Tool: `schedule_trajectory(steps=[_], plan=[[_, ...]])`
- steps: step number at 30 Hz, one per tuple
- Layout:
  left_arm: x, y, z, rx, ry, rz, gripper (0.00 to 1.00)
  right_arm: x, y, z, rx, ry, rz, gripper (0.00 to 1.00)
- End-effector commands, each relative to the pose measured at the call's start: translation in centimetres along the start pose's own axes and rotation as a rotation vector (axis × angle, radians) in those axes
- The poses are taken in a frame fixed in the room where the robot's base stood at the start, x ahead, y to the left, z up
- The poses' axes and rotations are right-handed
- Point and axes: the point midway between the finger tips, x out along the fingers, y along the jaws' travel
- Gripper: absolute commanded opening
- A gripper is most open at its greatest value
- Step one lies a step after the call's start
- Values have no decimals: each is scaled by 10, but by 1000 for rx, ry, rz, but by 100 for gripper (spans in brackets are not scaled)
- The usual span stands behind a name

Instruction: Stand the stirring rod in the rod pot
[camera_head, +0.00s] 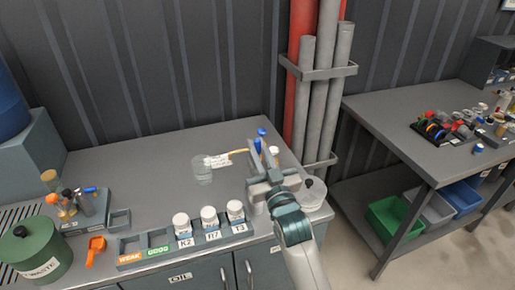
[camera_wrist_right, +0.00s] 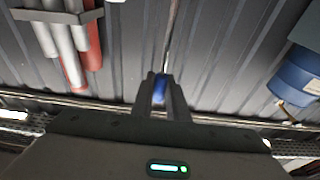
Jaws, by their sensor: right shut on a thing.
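My right gripper (camera_head: 256,165) is over the right part of the grey bench in the head view. It also shows in the right wrist view (camera_wrist_right: 160,90), shut on a blue piece with a thin shaft running upward in the picture. I take this to be the stirring rod (camera_wrist_right: 160,88). In the head view the gripper hides most of it. A round pale pot (camera_head: 314,196) with a dark spot on top stands at the bench's right edge, beside my right arm. I cannot tell for sure that it is the rod pot. My left gripper is out of view.
A rack (camera_head: 130,247) with several white-capped jars lies along the front edge. A green waste bin (camera_head: 36,252), an orange scoop (camera_head: 95,247) and a vial holder (camera_head: 80,222) are at left. Pipes (camera_head: 318,90) rise behind the right end.

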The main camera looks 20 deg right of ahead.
Motion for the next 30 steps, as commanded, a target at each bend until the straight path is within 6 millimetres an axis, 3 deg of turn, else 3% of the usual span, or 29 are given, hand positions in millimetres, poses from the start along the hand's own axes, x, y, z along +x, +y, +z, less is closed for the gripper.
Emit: schedule_trajectory(steps=[12, 30], plan=[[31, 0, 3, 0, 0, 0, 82, -7, 0, 29, 0, 1, 0, 0], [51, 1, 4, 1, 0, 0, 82, -15, 0, 67, 0, -1, 0, 0]])
